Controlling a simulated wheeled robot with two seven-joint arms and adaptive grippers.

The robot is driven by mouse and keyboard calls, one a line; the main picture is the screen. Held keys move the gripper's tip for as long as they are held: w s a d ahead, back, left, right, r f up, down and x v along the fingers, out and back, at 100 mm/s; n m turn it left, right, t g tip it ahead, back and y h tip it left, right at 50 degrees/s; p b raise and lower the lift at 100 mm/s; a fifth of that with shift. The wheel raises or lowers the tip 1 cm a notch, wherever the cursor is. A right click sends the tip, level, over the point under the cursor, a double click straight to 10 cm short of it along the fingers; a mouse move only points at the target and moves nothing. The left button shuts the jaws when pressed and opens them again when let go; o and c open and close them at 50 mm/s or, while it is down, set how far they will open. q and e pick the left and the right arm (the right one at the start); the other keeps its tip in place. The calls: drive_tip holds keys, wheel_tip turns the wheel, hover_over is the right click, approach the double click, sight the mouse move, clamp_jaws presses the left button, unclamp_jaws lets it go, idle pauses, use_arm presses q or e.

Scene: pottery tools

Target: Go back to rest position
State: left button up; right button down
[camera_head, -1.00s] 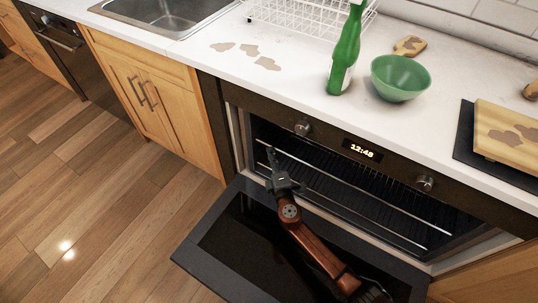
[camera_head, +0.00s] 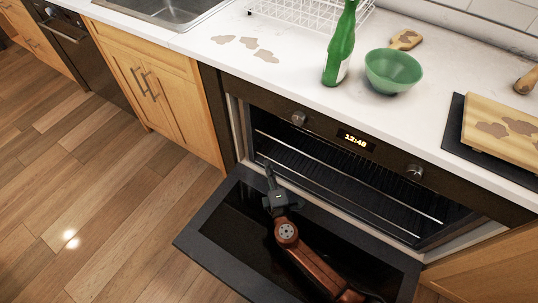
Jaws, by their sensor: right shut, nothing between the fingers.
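My right gripper (camera_head: 270,176) is shut and empty. It is over the lowered oven door (camera_head: 215,225), close in front of the open oven (camera_head: 350,190). My right arm reaches up to it from the bottom of the picture, across the door. The oven door hangs open and wire racks show inside the cavity. My left gripper is not in the picture.
On the white counter (camera_head: 290,90) stand a green bottle (camera_head: 340,50), a green bowl (camera_head: 393,70) and a white dish rack (camera_head: 300,10). A wooden board (camera_head: 490,125) lies on a dark slab at the right. Brown stains mark the counter. The wooden floor (camera_head: 110,220) at left is clear.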

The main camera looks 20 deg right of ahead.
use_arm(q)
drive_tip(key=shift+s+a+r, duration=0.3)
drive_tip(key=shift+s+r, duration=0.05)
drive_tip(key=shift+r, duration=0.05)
use_arm(e)
drive_tip(key=shift+s+a+f, duration=0.1)
drive_tip(key=shift+s+a, duration=0.1)
drive_tip(key=shift+s, duration=0.85)
